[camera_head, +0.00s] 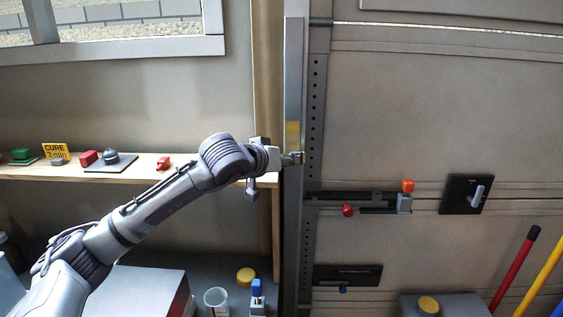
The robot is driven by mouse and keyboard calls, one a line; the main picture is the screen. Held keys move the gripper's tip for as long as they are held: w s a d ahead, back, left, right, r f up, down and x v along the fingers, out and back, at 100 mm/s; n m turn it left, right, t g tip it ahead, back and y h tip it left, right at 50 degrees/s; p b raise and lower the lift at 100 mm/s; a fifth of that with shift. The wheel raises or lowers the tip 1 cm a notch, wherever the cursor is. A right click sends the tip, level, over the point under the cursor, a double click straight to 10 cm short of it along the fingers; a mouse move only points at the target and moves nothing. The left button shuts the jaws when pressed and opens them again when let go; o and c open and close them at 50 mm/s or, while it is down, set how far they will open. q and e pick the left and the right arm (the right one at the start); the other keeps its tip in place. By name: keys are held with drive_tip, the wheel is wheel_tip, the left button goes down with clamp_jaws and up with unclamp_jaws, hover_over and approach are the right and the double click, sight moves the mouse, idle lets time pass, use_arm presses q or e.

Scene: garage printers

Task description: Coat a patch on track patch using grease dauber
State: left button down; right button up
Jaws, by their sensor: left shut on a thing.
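A tall grey vertical track (294,60) runs beside the garage door. A yellow patch (293,135) shows on its face. My left gripper (276,159) is in front of the track, a little below the yellow patch. It is shut on a small tool, seemingly the grease dauber (294,159). The dauber's end points right and overlaps the track in the picture. I cannot tell whether it touches. Most of the dauber is hidden by the gripper or too small to make out. My right gripper is not in view.
A wooden shelf (215,177) behind my left arm holds red and green items and a yellow "CURE 3 min" sign (56,152). The door (430,110) carries a latch bar (350,199) and a handle plate (466,194). A clear cup (216,301) stands below.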

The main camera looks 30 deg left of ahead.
use_arm(q)
drive_tip(key=shift+a+r, duration=0.2)
drive_tip(key=shift+r, duration=0.5)
drive_tip(key=shift+s+a+f+b, duration=0.1)
drive_tip(key=shift+s+a+b, duration=0.35)
drive_tip(key=shift+a, duration=0.5)
drive_tip(key=shift+s+a+f+b, duration=0.1)
drive_tip(key=shift+s+a+b, duration=0.15)
drive_tip(key=shift+s+a, duration=0.45)
drive_tip(key=shift+w+r+p, duration=0.25)
drive_tip(key=shift+r+p, duration=0.3)
drive_tip(key=shift+r, duration=0.3)
drive_tip(key=d, duration=0.1)
drive_tip(key=w+d, duration=0.1)
drive_tip(key=d, duration=0.1)
drive_tip(key=shift+w+d, duration=0.3)
drive_tip(key=shift+w, duration=0.1)
drive_tip(key=shift+s+a+r+p, duration=0.15)
drive_tip(key=shift+r+p, duration=0.3)
drive_tip(key=shift+r, duration=0.25)
drive_tip(key=shift+s+a+f+b, duration=0.2)
drive_tip(key=shift+a+b, duration=0.1)
drive_tip(key=shift+a, duration=0.15)
drive_tip(key=shift+s+a+r+b, duration=0.1)
drive_tip(key=shift+s+a+b, duration=0.2)
drive_tip(key=shift+a, duration=0.35)
drive_tip(key=shift+s+a+b, duration=0.15)
drive_tip(key=shift+s+a, duration=0.25)
drive_tip(key=shift+a, duration=0.25)
drive_tip(key=shift+s+d, duration=0.1)
